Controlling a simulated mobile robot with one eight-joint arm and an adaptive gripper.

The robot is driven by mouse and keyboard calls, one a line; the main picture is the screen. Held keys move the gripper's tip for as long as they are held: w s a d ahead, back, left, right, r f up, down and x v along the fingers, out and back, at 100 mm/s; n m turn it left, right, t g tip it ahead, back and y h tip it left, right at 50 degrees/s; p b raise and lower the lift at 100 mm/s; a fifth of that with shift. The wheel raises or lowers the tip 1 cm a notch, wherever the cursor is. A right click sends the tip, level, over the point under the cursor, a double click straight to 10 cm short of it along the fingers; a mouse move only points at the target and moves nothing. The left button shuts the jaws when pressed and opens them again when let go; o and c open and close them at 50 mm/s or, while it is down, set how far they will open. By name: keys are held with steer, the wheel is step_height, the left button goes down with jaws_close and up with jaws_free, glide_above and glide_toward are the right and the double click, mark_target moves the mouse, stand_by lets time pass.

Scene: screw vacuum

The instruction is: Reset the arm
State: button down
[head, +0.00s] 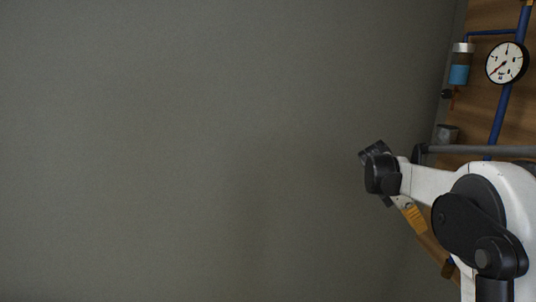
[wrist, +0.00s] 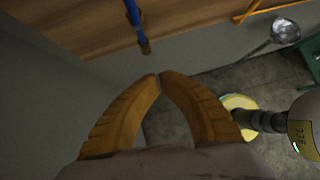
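My gripper (wrist: 160,77) shows in the wrist view with two ribbed orange fingers curving inward. Their tips meet, and nothing shows between them. In the head view my white and black arm (head: 430,182) reaches in from the right edge in front of the wood panel and grey wall. Part of the arm's end is dark and hard to make out there.
A wood panel (head: 483,110) at right carries a round gauge (head: 507,63), a blue pipe (head: 499,118) and a blue-filled cylinder (head: 460,64). In the wrist view, a white device with a display (wrist: 303,136), a yellow round piece (wrist: 238,102) and a shiny metal piece (wrist: 285,32) lie right.

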steer(key=s+a+f+m+t+y+b, duration=0.3)
steer(key=s+a+m, duration=0.5)
steer(key=s+a, duration=0.4)
steer(key=s+a+f+m+t+y+b, duration=0.4)
steer(key=s+a+f+m+b, duration=0.3)
steer(key=s+a, duration=0.6)
step_height(320, 180, down, 3)
steer(key=s+m+t, duration=0.1)
steer(key=m, duration=0.1)
steer(key=shift+s+a+f+m, duration=0.15)
steer(key=shift+s+f+m, duration=0.05)
steer(key=shift+s+m, duration=0.15)
